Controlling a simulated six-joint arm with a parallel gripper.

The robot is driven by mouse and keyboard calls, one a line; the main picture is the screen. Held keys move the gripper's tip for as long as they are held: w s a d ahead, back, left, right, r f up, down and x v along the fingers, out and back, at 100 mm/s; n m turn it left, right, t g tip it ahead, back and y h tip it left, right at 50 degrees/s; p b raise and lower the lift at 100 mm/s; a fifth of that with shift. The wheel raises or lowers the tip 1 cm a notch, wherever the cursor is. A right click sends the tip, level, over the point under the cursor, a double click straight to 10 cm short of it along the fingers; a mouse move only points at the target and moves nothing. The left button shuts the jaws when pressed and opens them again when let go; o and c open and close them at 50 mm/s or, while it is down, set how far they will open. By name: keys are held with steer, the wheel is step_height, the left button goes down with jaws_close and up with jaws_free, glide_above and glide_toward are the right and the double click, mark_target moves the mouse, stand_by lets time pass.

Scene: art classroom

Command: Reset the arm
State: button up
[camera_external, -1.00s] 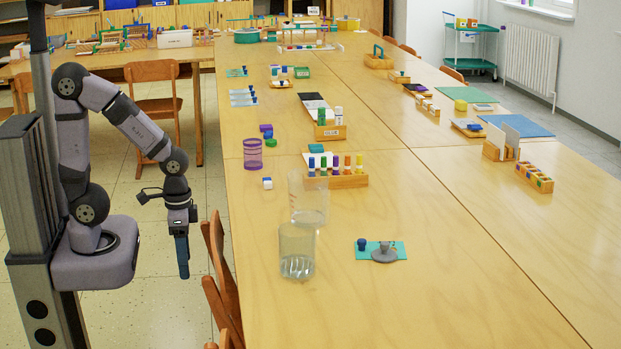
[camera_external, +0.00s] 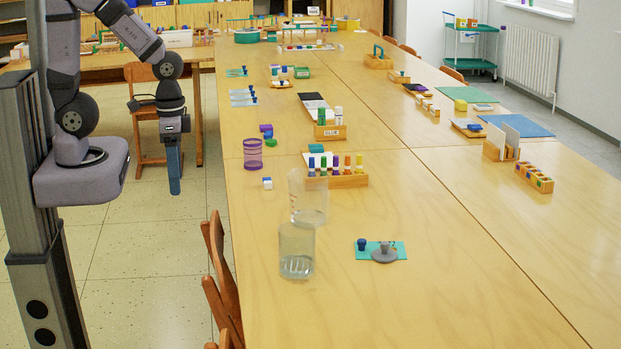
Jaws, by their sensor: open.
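My gripper (camera_external: 174,188) hangs pointing down at the left, over the floor beside the long table's left edge. It is open, and nothing shows between its fingers. It is apart from the table (camera_external: 400,270) and from everything on it. My arm is raised and bent, and its upper part runs out of the top of the picture.
Two clear beakers (camera_external: 297,252) stand near the table's left edge. A marker rack (camera_external: 345,181), a purple cup (camera_external: 253,155) and a teal mat (camera_external: 364,254) are also on the table. Wooden chairs (camera_external: 218,275) stand by its left side. The table's front right is clear.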

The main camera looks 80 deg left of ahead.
steer(key=shift+r+p, duration=0.85)
steer(key=shift+r, duration=0.65)
